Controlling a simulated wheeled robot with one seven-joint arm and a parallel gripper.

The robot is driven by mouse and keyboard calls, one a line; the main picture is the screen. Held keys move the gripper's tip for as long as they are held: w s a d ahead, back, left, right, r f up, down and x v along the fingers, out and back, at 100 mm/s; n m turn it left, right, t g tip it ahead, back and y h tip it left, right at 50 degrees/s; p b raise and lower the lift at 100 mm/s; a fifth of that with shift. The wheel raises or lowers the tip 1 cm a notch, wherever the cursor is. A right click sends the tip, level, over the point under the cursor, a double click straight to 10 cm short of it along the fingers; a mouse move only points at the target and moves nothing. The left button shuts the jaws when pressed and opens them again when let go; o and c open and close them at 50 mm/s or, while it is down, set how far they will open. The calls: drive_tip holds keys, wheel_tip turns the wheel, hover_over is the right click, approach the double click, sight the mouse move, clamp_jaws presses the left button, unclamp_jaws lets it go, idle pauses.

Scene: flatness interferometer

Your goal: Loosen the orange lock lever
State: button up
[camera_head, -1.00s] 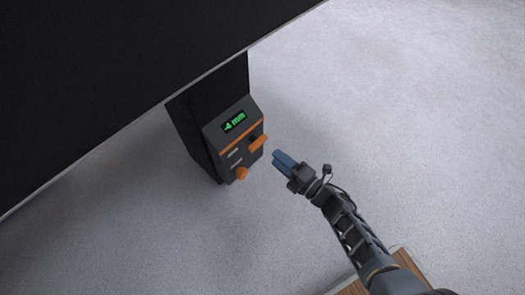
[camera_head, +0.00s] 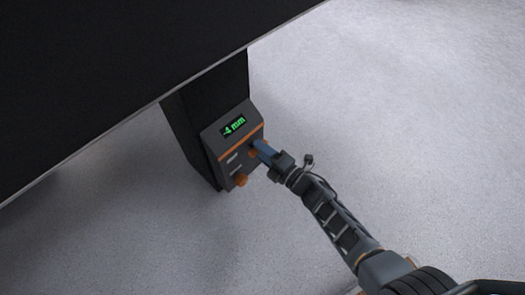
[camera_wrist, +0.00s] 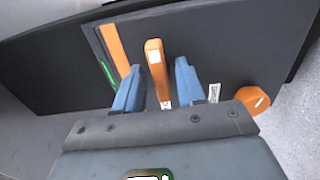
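The orange lock lever (camera_wrist: 155,68) stands out from the dark control panel (camera_wrist: 210,55) in the wrist view. My gripper (camera_wrist: 158,82) is open, with one blue finger on each side of the lever. A gap shows between the lever and each finger. In the head view my gripper (camera_head: 262,148) is at the panel (camera_head: 224,152) and covers most of the lever (camera_head: 253,154); only a bit of orange shows by the fingers.
An orange knob (camera_wrist: 253,99) sits to the right of the lever in the wrist view, and low on the panel in the head view (camera_head: 241,180). A green display (camera_head: 234,126) reads -4 mm. A large black slab (camera_head: 110,70) overhangs the panel. The floor around is clear.

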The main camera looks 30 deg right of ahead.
clamp_jaws()
drive_tip(key=shift+m, duration=0.3)
drive_tip(key=shift+m+p, duration=1.7)
drive_tip(key=shift+m, duration=6.7)
drive_tip(key=shift+f, duration=0.1)
drive_tip(key=shift+o, duration=0.5)
unclamp_jaws()
